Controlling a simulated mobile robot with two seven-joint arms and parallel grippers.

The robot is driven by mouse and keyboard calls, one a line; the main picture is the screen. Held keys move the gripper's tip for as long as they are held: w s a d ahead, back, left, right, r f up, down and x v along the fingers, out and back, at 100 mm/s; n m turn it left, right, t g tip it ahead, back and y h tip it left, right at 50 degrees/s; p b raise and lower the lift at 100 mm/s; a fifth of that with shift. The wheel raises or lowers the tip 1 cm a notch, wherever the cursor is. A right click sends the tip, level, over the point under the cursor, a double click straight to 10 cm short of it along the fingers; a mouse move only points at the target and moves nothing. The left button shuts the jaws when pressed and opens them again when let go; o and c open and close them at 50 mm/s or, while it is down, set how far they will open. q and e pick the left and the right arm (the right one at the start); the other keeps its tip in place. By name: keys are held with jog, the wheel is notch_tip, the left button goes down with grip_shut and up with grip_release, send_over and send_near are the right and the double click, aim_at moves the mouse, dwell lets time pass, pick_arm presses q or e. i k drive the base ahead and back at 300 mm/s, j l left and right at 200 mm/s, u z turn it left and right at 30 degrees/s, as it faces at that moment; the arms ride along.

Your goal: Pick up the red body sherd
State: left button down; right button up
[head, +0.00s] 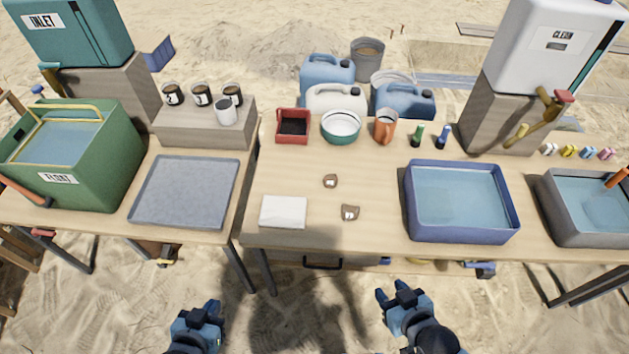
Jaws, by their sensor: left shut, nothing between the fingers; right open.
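Two small brown sherds, each with a pale label patch, lie apart on the middle of the wooden table. The farther sherd (330,181) looks slightly redder and is probably the red body sherd. The nearer sherd (350,213) looks more tan. My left gripper (205,309) is shut and empty, low in front of the gap between the tables. Neither gripper touches anything.
A white folded cloth or pad (283,212) lies left of the sherds. A blue water basin (462,236) stands to their right. The tabletop around the sherds is clear.

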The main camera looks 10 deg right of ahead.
aim_at(330, 180)
jog(key=i+j, duration=0.1)
jog(key=j, duration=0.45)
jog(key=i+j, duration=0.15)
jog(key=j, duration=0.4)
jog(key=i+j, duration=0.3)
jog(key=i+j+z, duration=0.1)
jog(key=i+j, duration=0.2)
jog(key=j, duration=0.2)
